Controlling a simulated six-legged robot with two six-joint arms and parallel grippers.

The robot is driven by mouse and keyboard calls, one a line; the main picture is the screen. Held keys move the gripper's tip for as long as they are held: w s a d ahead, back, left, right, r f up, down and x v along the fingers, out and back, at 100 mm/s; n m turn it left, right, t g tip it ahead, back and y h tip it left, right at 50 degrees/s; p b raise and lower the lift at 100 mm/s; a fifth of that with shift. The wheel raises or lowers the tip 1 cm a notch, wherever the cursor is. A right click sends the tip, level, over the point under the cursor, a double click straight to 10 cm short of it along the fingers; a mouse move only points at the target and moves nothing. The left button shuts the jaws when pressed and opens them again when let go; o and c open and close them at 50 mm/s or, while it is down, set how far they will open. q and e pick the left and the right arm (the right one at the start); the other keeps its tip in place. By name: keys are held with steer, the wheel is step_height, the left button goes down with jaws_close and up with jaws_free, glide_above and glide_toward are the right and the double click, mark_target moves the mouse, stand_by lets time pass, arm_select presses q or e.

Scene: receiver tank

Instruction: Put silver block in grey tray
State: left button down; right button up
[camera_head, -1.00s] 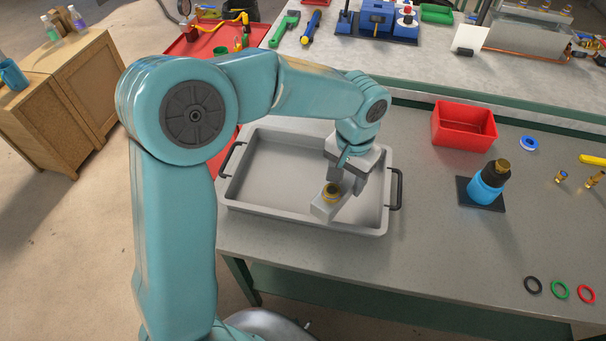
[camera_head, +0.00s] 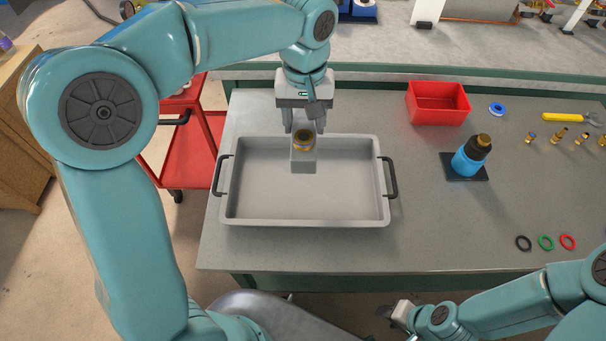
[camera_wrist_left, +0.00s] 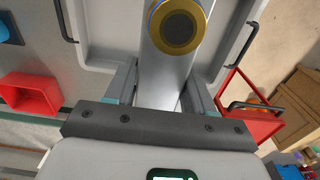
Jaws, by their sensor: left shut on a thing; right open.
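The silver block (camera_head: 303,161) has a round brass fitting on its top and is over the back part of the grey tray (camera_head: 306,221). My left gripper (camera_head: 303,127) is shut on the block at its back end. In the left wrist view the block (camera_wrist_left: 172,64) is between the two fingers, with the grey tray (camera_wrist_left: 98,40) behind it. Whether the block touches the tray floor I cannot tell. My right gripper (camera_head: 396,315) is open and empty at the bottom edge, in front of the bench.
The tray's black side handles (camera_head: 391,177) stick out left and right. Right of it are a red bin (camera_head: 438,103), a blue bottle (camera_head: 470,156) on a dark pad, and several small rings and fittings. A red cart (camera_head: 190,150) stands left of the bench.

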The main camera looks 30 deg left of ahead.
arm_select(q)
glide_above(305, 184)
step_height(305, 184, down, 14)
steer(key=shift+f, duration=0.2)
step_height(305, 184, down, 5)
steer(key=shift+f, duration=0.1)
steer(key=shift+c, duration=2)
jaws_free()
steer(key=shift+s, duration=0.1)
